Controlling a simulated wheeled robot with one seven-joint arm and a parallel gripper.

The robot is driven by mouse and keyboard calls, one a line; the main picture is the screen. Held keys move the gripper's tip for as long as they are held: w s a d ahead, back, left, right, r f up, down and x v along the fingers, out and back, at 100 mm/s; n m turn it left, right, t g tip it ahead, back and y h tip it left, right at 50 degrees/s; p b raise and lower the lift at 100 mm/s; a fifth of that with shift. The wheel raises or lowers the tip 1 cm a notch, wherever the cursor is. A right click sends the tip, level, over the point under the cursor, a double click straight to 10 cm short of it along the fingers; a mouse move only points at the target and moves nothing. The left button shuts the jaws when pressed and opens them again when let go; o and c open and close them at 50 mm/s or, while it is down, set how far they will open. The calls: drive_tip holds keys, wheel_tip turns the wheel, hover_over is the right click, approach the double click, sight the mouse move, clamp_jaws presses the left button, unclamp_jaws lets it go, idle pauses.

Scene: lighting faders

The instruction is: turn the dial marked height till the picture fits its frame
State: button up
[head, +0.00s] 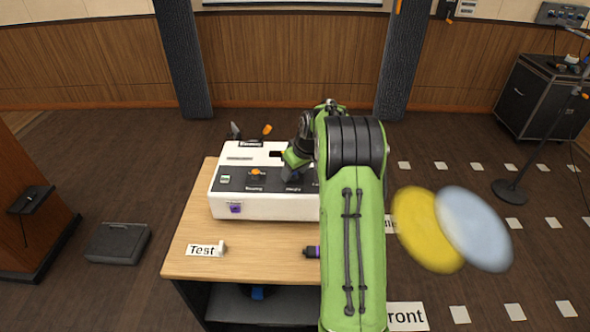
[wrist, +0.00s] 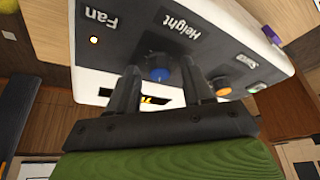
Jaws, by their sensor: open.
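A white box with a dark control panel (head: 265,207) stands on the wooden table; my arm hides its right part. In the wrist view, the dial marked Height is a blue knob (wrist: 157,73) below its label (wrist: 180,27). My gripper (wrist: 160,70) is open, with one finger on each side of the blue knob. I cannot tell whether the fingers touch it. In the head view my gripper (head: 294,172) is over the box, and the knob is hidden. Only the bottom edge of a screen (head: 290,4) shows at the top, so the picture's fit cannot be seen.
An orange knob (wrist: 221,86) sits close beside the right finger. A Fan label (wrist: 98,14) and small lit lamp (wrist: 93,40) are on the other side. A "Test" card (head: 203,250) lies on the table's front left. Yellow (head: 425,230) and pale blue (head: 476,229) discs show at right.

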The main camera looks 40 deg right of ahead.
drive_tip(key=p+v, duration=0.3)
drive_tip(key=v, duration=1.2)
drive_tip(key=shift+s+r, duration=0.2)
drive_tip(key=shift+r, duration=0.15)
drive_tip(key=shift+a, duration=0.1)
drive_tip(key=s+a+r, duration=0.3)
drive_tip(key=s+a, duration=0.2)
drive_tip(key=a, duration=0.4)
drive_tip(key=s+a+r, duration=0.3)
drive_tip(key=s+a, duration=0.2)
drive_tip(key=a, duration=0.4)
drive_tip(key=s+a+f, duration=0.2)
drive_tip(key=s+a, duration=0.1)
drive_tip(key=s, duration=0.4)
drive_tip(key=s+a+f+t, duration=0.1)
drive_tip(key=s+a+f, duration=0.1)
drive_tip(key=s, duration=0.5)
drive_tip(key=shift+s+a, duration=0.4)
drive_tip(key=shift+a, duration=0.2)
